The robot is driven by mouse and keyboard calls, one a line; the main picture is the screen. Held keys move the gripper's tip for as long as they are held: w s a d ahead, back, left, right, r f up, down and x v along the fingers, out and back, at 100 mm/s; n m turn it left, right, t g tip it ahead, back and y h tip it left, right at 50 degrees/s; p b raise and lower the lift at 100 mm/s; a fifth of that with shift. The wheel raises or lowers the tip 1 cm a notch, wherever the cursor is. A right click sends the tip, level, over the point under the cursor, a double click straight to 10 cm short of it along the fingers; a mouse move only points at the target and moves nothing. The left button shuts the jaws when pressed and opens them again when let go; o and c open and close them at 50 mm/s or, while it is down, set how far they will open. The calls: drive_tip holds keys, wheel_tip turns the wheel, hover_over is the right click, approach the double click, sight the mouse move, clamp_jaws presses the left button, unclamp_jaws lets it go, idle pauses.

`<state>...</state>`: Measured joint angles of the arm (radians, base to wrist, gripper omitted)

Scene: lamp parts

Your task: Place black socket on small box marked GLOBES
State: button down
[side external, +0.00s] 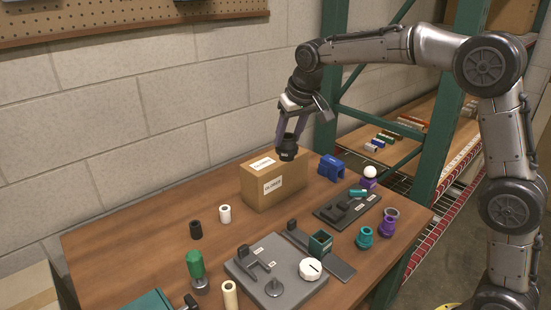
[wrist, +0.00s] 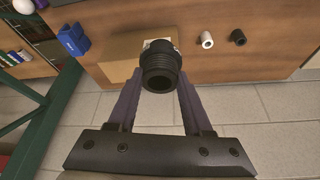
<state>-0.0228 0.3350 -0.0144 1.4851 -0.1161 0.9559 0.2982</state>
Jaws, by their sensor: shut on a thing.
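The black socket (side external: 288,150) is held between the fingers of my gripper (side external: 290,137), upright, above the right part of the small box. In the wrist view the socket (wrist: 161,70) fills the space between the two purple fingertips, its ribbed open end facing the camera. The small cardboard box (side external: 262,191) stands on the table with white labels on its top and front; the label text is too small to read surely. In the wrist view part of the box (wrist: 118,67) shows behind the socket. Whether the socket's underside touches the box top cannot be told.
A blue part (side external: 331,168) stands right of the box. A grey fixture plate (side external: 275,275) and several teal and purple parts occupy the front and right. A green rack post (side external: 450,110) rises at right.

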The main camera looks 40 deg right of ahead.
drive_tip(key=s+d+r+m, duration=0.2)
drive_tip(key=s+d+r, duration=0.2)
drive_tip(key=d, duration=0.4)
drive_tip(key=shift+h, duration=0.4)
drive_tip(key=shift+w+d+f, duration=0.5)
drive_tip(key=shift+w+f, duration=1.6)
drive_tip(key=shift+w, duration=0.25)
drive_tip(key=shift+w+d+f, duration=0.45)
drive_tip(key=shift+w+f, duration=1.6)
drive_tip(key=shift+w, duration=0.3)
drive_tip(key=shift+w+d+f, duration=0.5)
drive_tip(key=shift+w+f, duration=1.6)
drive_tip(key=shift+w, duration=0.25)
drive_tip(key=shift+c, duration=1.6)
unclamp_jaws()
drive_tip(key=shift+f, duration=0.15)
